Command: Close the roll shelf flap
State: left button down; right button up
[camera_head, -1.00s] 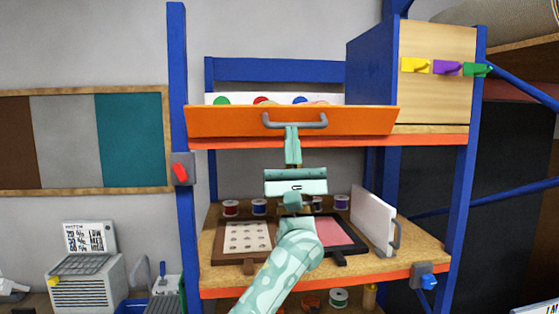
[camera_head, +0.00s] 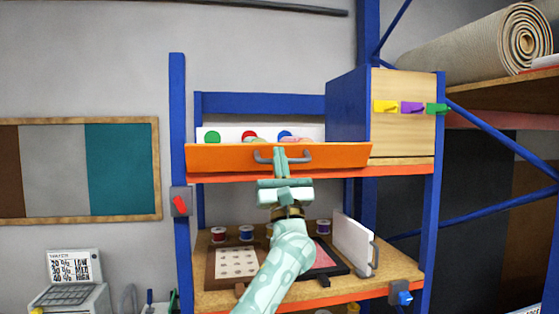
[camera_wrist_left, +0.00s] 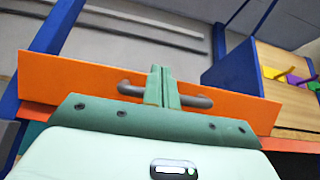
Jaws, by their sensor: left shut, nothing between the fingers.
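The orange roll shelf flap (camera_head: 215,157) runs across the upper shelf, with colored discs showing above its top edge, so the compartment behind it is not fully covered. A grey bar handle (camera_head: 302,157) sits on its face. My left gripper (camera_head: 280,153) is shut and empty, its fingertips at the middle of the handle and in front of the flap. In the left wrist view the shut fingers (camera_wrist_left: 161,84) cross the handle (camera_wrist_left: 197,101) against the flap (camera_wrist_left: 75,77); I cannot tell whether they touch it. My right gripper is out of view.
A blue-sided wooden cabinet (camera_head: 403,135) with colored hooks stands right of the flap. The lower shelf holds spools, a dotted board (camera_head: 237,263) and an upright white panel (camera_head: 352,242). Blue posts (camera_head: 178,130) frame the shelf.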

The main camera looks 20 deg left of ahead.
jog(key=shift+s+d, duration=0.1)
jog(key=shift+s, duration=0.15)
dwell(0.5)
